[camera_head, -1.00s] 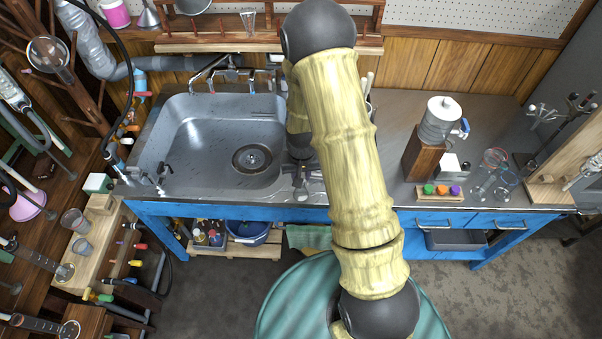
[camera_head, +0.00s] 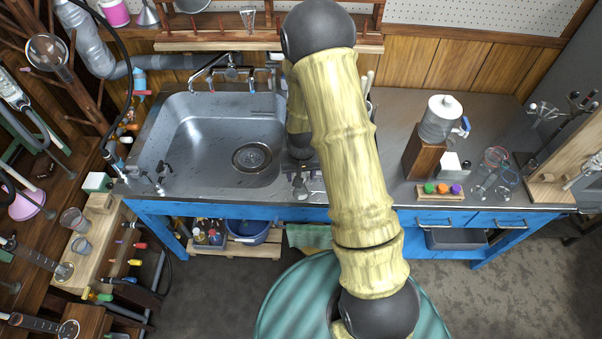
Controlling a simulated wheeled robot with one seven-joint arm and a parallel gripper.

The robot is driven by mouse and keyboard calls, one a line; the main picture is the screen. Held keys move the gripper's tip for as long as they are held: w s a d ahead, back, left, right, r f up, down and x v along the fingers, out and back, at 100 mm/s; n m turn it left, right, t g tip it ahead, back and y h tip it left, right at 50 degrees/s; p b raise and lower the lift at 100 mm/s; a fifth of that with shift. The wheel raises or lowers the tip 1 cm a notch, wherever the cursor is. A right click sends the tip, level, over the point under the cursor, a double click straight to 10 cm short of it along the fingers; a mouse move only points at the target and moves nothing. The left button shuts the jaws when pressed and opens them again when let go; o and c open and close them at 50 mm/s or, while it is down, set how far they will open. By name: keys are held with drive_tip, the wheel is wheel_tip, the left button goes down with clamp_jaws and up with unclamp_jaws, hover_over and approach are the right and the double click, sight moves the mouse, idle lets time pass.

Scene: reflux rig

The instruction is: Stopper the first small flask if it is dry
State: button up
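My arm reaches over the counter at the right edge of the sink. My gripper (camera_head: 301,186) is small and mostly hidden under my arm at the sink's front right corner. Whether its fingers are open or shut, or hold anything, is not clear. A wooden block (camera_head: 440,193) on the counter to the right holds a green, an orange and a purple stopper (camera_head: 442,189). Small clear glass vessels (camera_head: 487,189) stand to its right, one with a reddish rim (camera_head: 495,156). Which is the first small flask, and whether it is dry, cannot be told.
The steel sink (camera_head: 185,160) with its tap (camera_head: 232,72) lies left of my gripper. The steel counter between my arm and that block is largely clear.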

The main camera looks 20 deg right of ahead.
drive_tip(key=shift+r, duration=0.1)
wheel_tip(320, 180, up, 17)
drive_tip(key=s, duration=0.2)
drive_tip(key=shift+a, duration=0.15)
idle(0.5)
idle(0.3)
drive_tip(key=s+r+n+t+p, duration=0.1)
drive_tip(key=s+r, duration=0.3)
drive_tip(key=s, duration=0.8)
drive_tip(key=shift+d+r+n, duration=0.2)
drive_tip(key=shift+r+n, duration=0.05)
drive_tip(key=shift+n, duration=0.15)
